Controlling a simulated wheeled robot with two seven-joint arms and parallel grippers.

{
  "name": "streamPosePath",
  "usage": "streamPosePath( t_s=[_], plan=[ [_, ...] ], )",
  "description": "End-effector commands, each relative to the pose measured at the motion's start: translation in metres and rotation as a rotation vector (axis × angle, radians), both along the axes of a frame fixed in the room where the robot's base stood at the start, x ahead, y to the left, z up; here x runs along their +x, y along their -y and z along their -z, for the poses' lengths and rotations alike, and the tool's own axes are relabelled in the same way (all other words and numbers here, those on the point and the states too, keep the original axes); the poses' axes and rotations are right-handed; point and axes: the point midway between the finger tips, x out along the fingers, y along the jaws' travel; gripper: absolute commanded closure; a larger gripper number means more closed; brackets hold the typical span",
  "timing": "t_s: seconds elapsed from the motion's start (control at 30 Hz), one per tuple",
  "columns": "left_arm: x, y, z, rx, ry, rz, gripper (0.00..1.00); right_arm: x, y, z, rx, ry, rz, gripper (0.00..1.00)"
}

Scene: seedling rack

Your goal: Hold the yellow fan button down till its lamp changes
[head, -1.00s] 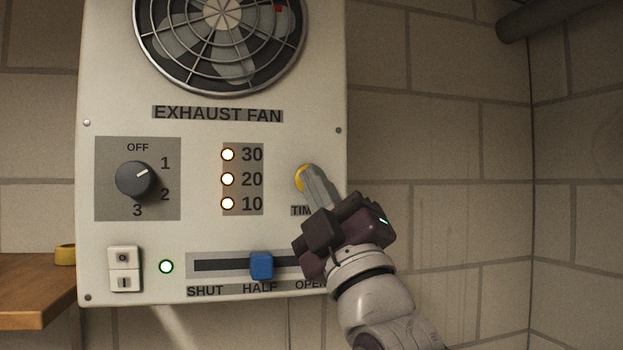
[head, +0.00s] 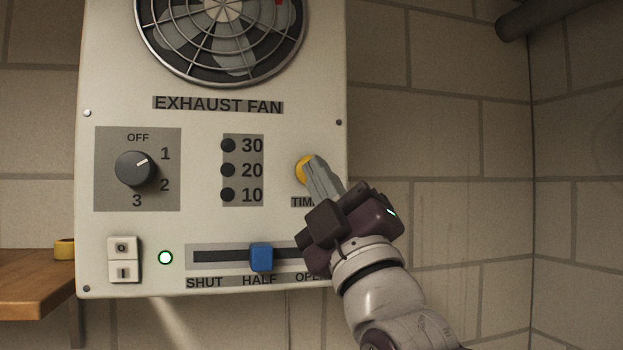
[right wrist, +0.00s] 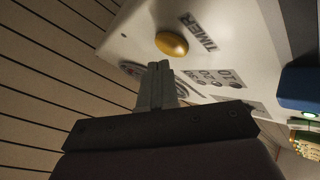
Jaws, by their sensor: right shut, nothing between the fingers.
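The yellow button (head: 301,170) sits on the right side of the exhaust fan panel (head: 205,125), above a label partly hidden by my gripper; the right wrist view shows the button (right wrist: 172,43) whole, beside the word TIMER. My right gripper (head: 312,165) is shut and empty. Its fingertips overlap the button's right side in the head view, but in the right wrist view the fingertips (right wrist: 159,66) appear apart from it. The 30, 20 and 10 lamps (head: 228,170) are all dark. My left gripper is not in view.
A knob (head: 134,169) points between OFF and 1. A rocker switch (head: 123,260) and a lit green lamp (head: 165,257) are at lower left. A blue slider (head: 261,257) stands at HALF. A wooden shelf (head: 38,285) holds a yellow roll (head: 65,249).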

Motion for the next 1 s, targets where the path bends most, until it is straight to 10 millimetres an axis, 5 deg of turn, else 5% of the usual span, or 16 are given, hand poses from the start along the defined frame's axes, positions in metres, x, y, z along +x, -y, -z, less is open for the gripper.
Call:
streamPosePath(
  t_s=[0.27, 0.7, 1.0],
  plan=[
    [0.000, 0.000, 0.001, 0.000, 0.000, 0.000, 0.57, -0.002, 0.001, 0.000, 0.001, 0.002, 0.000, 1.00],
    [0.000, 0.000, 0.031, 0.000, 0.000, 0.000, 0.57, -0.042, 0.013, 0.002, 0.002, 0.003, -0.001, 1.00],
    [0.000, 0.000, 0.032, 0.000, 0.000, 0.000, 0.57, -0.048, 0.016, -0.001, 0.001, 0.002, 0.000, 1.00]
  ],
)
